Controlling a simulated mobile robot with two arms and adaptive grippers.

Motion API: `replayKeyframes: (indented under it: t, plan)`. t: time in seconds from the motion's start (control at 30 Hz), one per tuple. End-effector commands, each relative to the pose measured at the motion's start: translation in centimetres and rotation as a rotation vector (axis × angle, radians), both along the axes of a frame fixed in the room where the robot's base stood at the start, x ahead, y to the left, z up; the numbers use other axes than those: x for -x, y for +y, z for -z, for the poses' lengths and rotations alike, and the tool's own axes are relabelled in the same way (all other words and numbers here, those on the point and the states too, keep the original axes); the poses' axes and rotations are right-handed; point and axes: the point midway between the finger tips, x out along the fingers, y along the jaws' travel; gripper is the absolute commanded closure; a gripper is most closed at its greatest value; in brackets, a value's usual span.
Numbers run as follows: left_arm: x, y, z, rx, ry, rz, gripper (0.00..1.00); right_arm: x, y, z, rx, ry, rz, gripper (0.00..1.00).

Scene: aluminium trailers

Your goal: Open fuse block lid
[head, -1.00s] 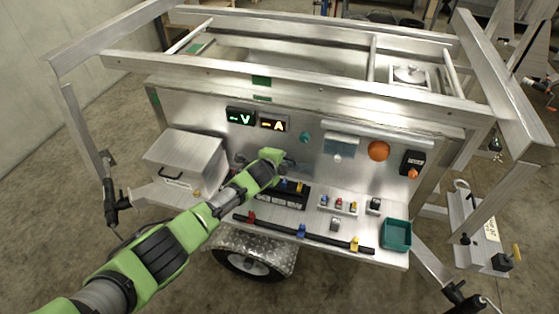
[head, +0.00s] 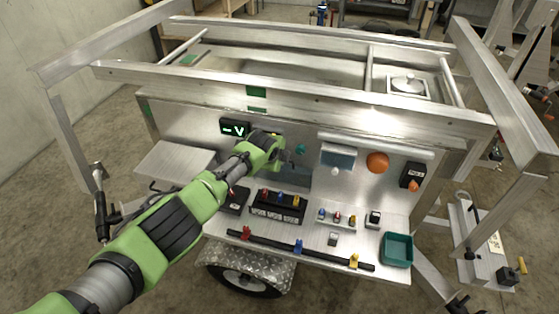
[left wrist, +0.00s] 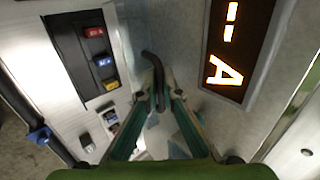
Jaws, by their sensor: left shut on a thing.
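The fuse block (head: 278,207) is a black base on the trailer's shelf, with coloured fuses showing. It also shows in the left wrist view (left wrist: 97,55), with a red and a blue fuse visible. My left gripper (head: 286,155) is above and behind the block, close to the upright panel. In the left wrist view its fingers (left wrist: 158,103) are shut on a dark curved handle (left wrist: 152,68). A pale, see-through-looking sheet lies around the handle; I cannot clearly make out the lid's outline or angle. My right gripper is not in view.
A green V display (head: 234,128) and an orange A display (left wrist: 232,45) are on the panel near my gripper. A black bar with coloured clips (head: 325,254) and a teal tray (head: 397,250) lie at the front.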

Motion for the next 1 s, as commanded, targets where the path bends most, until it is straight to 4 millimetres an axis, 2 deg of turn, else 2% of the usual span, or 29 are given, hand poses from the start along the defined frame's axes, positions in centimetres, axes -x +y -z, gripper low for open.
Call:
replayKeyframes:
  t: [0.23,0.27,0.3,0.67,1.0]
  plan:
    - [0.0,0.1,0.1,0.001,0.002,-0.004,1.0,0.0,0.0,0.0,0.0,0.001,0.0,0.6]
    - [0.0,0.1,0.1,0.001,0.002,-0.004,0.89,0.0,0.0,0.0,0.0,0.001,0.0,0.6]
    - [0.0,0.1,0.1,0.001,0.002,-0.004,0.88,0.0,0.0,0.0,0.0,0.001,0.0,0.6]
    - [0.1,0.2,-0.1,0.001,0.002,-0.002,0.88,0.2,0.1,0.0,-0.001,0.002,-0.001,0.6]
    - [1.4,0.5,-1.7,0.003,0.001,0.0,0.88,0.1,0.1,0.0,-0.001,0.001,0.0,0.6]
